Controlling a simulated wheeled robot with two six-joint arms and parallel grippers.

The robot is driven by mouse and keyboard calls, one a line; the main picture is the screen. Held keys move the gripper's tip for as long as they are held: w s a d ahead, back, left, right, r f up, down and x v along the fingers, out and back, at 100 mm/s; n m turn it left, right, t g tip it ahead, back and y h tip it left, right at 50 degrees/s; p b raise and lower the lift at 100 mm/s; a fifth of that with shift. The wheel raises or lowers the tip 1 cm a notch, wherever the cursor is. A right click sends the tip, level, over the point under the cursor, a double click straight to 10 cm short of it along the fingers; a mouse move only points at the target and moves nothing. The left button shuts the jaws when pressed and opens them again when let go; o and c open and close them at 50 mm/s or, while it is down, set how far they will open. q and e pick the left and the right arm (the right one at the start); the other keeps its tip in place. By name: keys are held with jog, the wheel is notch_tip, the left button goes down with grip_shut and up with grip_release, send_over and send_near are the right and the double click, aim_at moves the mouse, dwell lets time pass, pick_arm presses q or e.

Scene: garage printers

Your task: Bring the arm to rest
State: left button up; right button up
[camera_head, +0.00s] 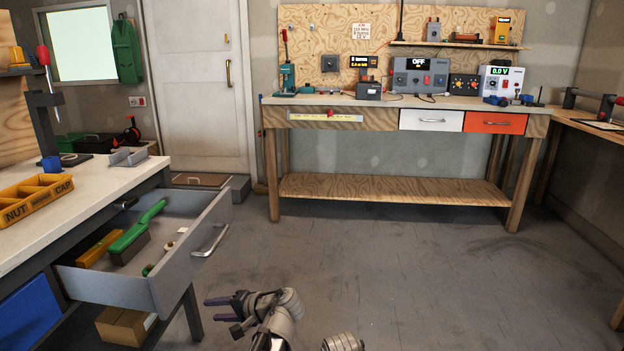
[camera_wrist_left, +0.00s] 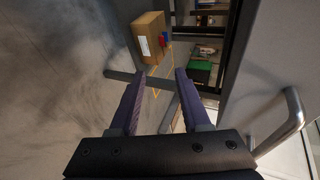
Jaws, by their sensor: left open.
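My left gripper (camera_head: 222,308) is in the lower middle of the head view, over the floor to the right of the open grey drawer (camera_head: 190,255). Its two dark purple fingers are apart. In the left wrist view the fingers (camera_wrist_left: 158,90) are spread with nothing between them. The drawer's metal handle (camera_wrist_left: 285,125) is close on the right of that view, apart from the fingers. My right gripper is not in view; a small grey rounded part beside the left arm may be mine.
The drawer juts from the left workbench (camera_head: 85,190) and holds a green-handled brush (camera_head: 138,228). A cardboard box (camera_head: 126,324) sits below. A long workbench (camera_head: 380,101) with instruments stands at the back. The floor (camera_head: 400,270) in the middle and right is clear.

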pick_arm(q)
jog(key=s+d+f+n+g+h, duration=0.4)
jog(key=s+d+f+h, duration=0.5)
jog(key=s+f+h, duration=0.35)
jog(key=s+d+r+m+y+p, duration=0.2)
jog(key=s+d+r+m+p, duration=0.3)
jog(key=d, duration=0.6)
notch_tip(320, 180, up, 38)
jog(key=p, duration=3.8)
jog(key=shift+s+r+n+g, duration=0.15)
jog(key=shift+s+n+g, duration=0.15)
jog(key=shift+n, duration=0.1)
